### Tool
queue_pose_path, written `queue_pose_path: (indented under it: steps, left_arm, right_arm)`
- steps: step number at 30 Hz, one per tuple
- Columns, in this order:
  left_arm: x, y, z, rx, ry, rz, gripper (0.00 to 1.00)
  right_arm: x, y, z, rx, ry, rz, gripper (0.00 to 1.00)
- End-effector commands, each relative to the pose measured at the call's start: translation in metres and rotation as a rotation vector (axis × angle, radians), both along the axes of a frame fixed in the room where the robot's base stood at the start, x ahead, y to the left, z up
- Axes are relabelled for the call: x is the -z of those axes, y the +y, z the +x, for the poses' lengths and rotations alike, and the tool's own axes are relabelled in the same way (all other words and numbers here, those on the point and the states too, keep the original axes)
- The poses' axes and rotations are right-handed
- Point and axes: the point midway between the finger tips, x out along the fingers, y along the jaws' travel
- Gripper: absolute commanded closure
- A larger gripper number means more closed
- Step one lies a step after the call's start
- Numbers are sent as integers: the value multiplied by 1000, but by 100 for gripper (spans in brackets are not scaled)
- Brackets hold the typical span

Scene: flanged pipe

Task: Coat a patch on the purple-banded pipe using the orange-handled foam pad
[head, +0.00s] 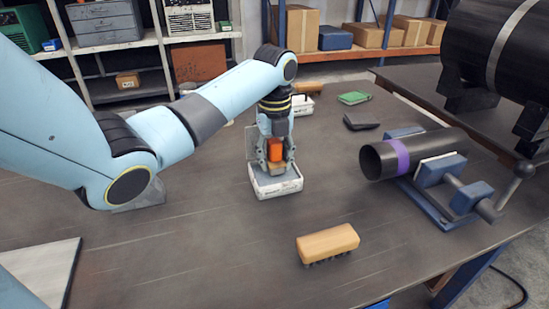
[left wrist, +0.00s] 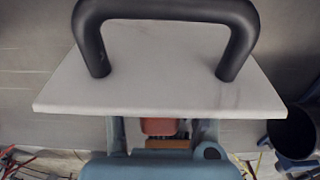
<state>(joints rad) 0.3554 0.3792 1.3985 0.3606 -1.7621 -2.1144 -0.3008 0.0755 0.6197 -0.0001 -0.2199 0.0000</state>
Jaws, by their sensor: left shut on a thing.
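The orange-handled foam pad (head: 274,150) is upright in my left gripper (head: 274,156), which is shut on its orange handle. Its tan foam points down into or just over a small white tray (head: 290,187); I cannot tell if it touches the bottom. In the left wrist view the orange handle (left wrist: 158,126) shows between the fingers. The purple-banded pipe (head: 375,162) is a dark tube lying to the right, apart from the gripper, its open end facing left. Its purple band (head: 398,156) is near that end. My right gripper is out of view.
A wooden-backed brush (head: 328,241) lies in front of the tray. A blue clamp stand (head: 436,172) holds the pipe. A green pad (head: 354,98) and dark block (head: 361,121) lie behind. A pale plate (left wrist: 160,80) with a black handle fills much of the left wrist view.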

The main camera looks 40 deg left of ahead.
Motion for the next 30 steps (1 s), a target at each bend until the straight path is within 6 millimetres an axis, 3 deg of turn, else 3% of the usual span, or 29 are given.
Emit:
queue_pose_path:
  steps: [30]
  left_arm:
    - [9, 0, 0, 0, 0, 0, 91]
  right_arm:
    - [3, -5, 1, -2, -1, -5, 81]
